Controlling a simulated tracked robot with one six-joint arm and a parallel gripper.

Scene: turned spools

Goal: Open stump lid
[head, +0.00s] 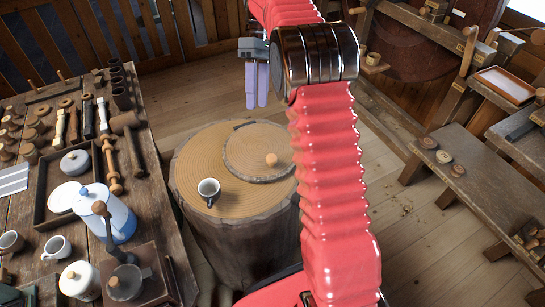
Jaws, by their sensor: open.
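The stump (240,240) stands upright on the floor in the middle of the head view. Its round wooden lid (245,155) lies flat on the stump's top, with a small light wooden knob (271,160) on it. The lid's right edge is hidden behind my red arm. My gripper (257,103) hangs above and behind the stump, with its two pale violet fingers pointing down.
A white mug (208,191) stands on the stump's top, left of the lid. A workbench (150,175) at left holds turned pieces, a coffee pot (106,212) and a grinder (128,280). Low benches (480,185) stand at right. Floor between stump and benches is mostly clear.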

